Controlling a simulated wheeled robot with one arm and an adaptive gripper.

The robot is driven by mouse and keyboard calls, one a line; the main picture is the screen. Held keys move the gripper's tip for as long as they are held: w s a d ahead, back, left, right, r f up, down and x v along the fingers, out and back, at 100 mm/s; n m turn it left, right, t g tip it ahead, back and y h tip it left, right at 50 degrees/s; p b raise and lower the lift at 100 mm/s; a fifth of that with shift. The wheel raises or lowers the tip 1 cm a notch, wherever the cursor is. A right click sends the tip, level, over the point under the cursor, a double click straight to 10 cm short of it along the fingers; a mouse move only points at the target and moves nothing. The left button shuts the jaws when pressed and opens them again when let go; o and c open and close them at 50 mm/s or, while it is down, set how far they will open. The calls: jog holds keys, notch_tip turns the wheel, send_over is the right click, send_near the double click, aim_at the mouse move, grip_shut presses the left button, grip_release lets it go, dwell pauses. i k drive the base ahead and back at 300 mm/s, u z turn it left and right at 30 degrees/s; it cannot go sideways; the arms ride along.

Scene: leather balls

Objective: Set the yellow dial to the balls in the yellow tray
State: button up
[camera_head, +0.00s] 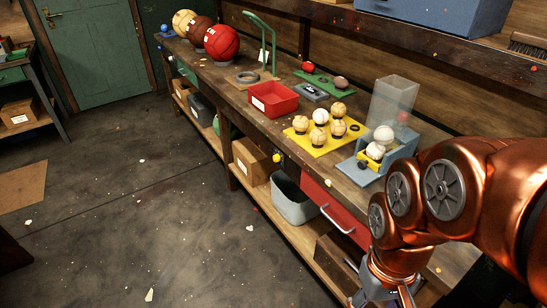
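The yellow tray (318,149) lies on the workbench, right of the red bin. Several pale tan balls (318,137) stand on it in dark holders, and one dark ring (354,128) at its right side looks empty. A small yellow round knob (277,157), seemingly the yellow dial, sits on the bench's front face below and left of the tray. Its marking is too small to read. My gripper (385,297) is low at the bottom edge, in front of the bench and well away from the dial. Its fingers are cut off or hidden.
A blue-grey dispenser (360,174) with a clear hopper and whitish balls stands right of the tray. A red bin (273,99), a green tray (322,80) and large balls (221,41) stand farther along. A red drawer (335,209) has a protruding handle. Floor at left is mostly open.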

aim_at(276, 158)
jog(key=z, duration=0.05)
jog(key=k, duration=0.5)
jog(key=u, duration=1.2)
jog(key=i, duration=1.2)
jog(key=z, duration=0.1)
